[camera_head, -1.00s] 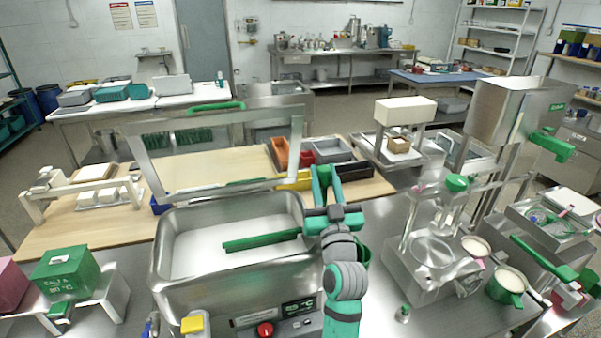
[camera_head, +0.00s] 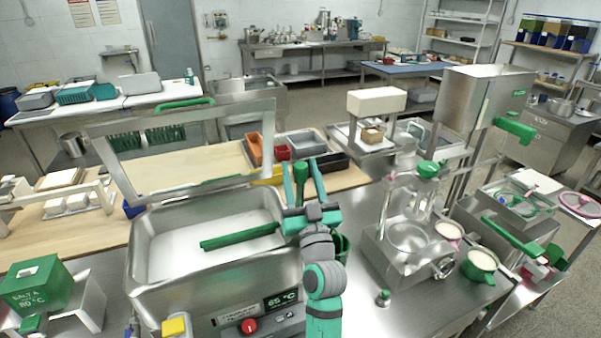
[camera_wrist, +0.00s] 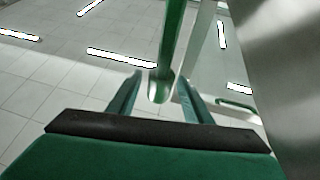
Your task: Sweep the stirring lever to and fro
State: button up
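A steel basin (camera_head: 146,252) stands at front centre, with a green bar (camera_head: 240,236) reaching across it from the right. This may be the stirring lever, but I cannot tell for sure. My gripper (camera_head: 303,172) is upright at the basin's right edge, close to the bar's right end. Its teal fingers (camera_wrist: 160,88) are apart in the wrist view. A green bar with a rounded end (camera_wrist: 170,45) shows between them, with a gap visible on the left. Contact is not clear, nor whether both views show the same bar.
An open lid frame (camera_head: 265,140) rises behind the basin. A green box (camera_head: 36,285) is at front left. Small coloured bins (camera_head: 300,143) are on the wooden table behind.

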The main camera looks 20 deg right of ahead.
jog(key=v, duration=1)
jog(key=shift+s, duration=0.35)
jog(key=shift+f, duration=0.15)
